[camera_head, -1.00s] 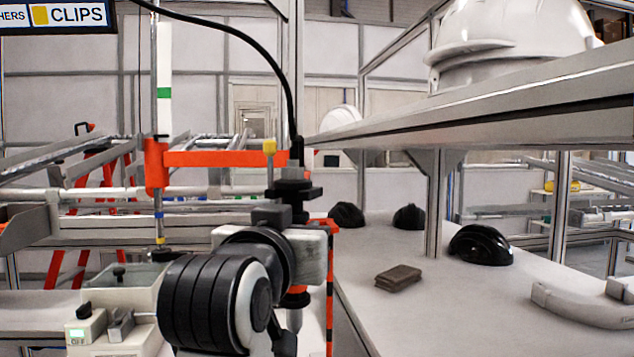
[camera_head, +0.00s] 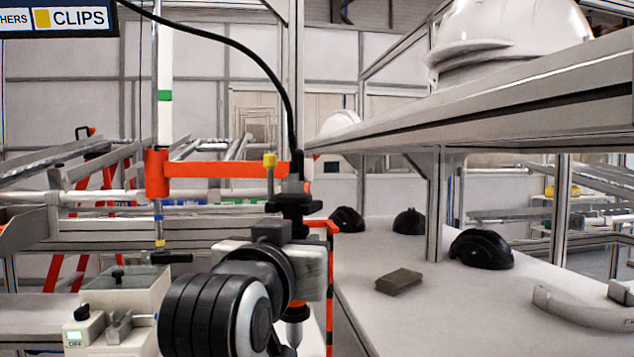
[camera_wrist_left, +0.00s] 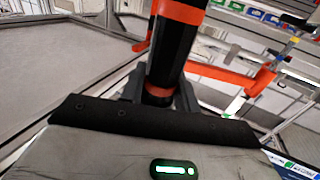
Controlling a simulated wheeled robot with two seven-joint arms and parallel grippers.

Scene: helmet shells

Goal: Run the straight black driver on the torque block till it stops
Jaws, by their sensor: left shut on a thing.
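The straight black driver (camera_head: 296,201) stands upright with a black cable rising from its top. My left gripper (camera_head: 312,270) is shut around its body, and my arm hides part of it. Its pale pointed lower end (camera_head: 294,331) shows below the gripper. In the left wrist view the driver (camera_wrist_left: 171,60) is black with orange bands between the fingers (camera_wrist_left: 158,92). A pale unit with a small green display (camera_head: 85,335) and a metal block (camera_head: 115,327) stands at lower left, apart from the driver. I cannot tell which part is the torque block. My right gripper is out of view.
An orange bracket (camera_head: 225,169) on a post is behind the driver. To the right, a white table (camera_head: 440,310) holds black shells (camera_head: 481,249) and a brown-grey block (camera_head: 398,281). A shelf (camera_head: 480,105) with a white helmet (camera_head: 510,40) overhangs it.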

